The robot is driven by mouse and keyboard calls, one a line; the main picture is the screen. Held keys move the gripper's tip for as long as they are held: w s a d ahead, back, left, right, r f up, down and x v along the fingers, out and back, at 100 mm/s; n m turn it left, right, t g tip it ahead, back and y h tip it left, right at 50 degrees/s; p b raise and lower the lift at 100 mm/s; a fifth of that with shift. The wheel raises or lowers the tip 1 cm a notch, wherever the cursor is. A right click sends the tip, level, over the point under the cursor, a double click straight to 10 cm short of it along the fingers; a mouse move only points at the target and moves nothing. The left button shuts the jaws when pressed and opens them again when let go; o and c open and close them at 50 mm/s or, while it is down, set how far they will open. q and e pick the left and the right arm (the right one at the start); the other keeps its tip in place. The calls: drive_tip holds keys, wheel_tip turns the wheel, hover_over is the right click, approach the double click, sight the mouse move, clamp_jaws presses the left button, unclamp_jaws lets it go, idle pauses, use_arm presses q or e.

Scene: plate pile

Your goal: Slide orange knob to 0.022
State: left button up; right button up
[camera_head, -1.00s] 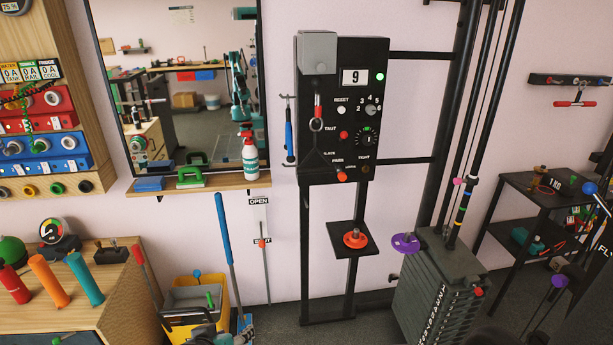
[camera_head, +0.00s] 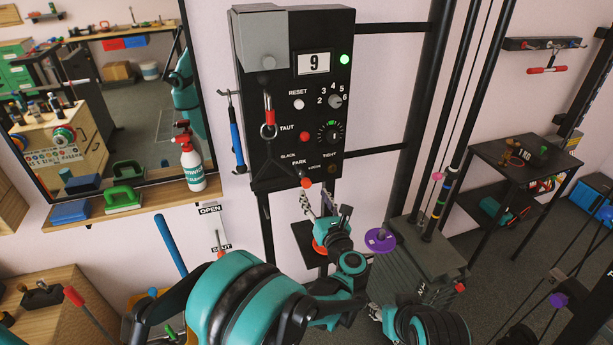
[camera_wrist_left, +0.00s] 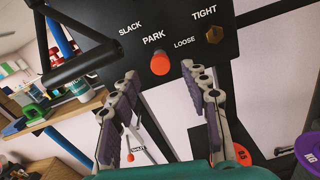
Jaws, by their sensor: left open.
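The orange knob (camera_head: 306,183) sits low on the black panel (camera_head: 260,130), just under the PARK label. It also shows in the left wrist view (camera_wrist_left: 159,63), with SLACK and LOOSE/TIGHT labels to its sides. My left gripper (camera_head: 327,205) is open and empty, just below the knob. In the left wrist view its two fingers (camera_wrist_left: 159,80) lie to either side of the knob, with the tips pointing up toward the panel. Whether a finger touches the knob I cannot tell. My right gripper does not show.
A second orange knob (camera_head: 221,254) is on the OPEN/SHUT slide at lower left. A black handle bar (camera_wrist_left: 75,68) is left of the gripper in the left wrist view. A purple disc (camera_head: 380,240) and weight stack (camera_head: 418,270) stand right. A shelf (camera_head: 140,203) holds a spray bottle (camera_head: 190,160).

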sight(308, 185)
use_arm(q)
drive_tip(key=x, duration=0.2)
drive_tip(key=b+x, duration=0.1)
drive_tip(key=x, duration=0.4)
drive_tip(key=shift+a+f+b, duration=0.15)
drive_tip(key=shift+f+b, duration=0.15)
drive_tip(key=shift+f, duration=0.05)
drive_tip(key=shift+w+a+r, duration=0.1)
drive_tip(key=shift+w+a, duration=0.05)
drive_tip(key=shift+w, duration=0.25)
clamp_jaws()
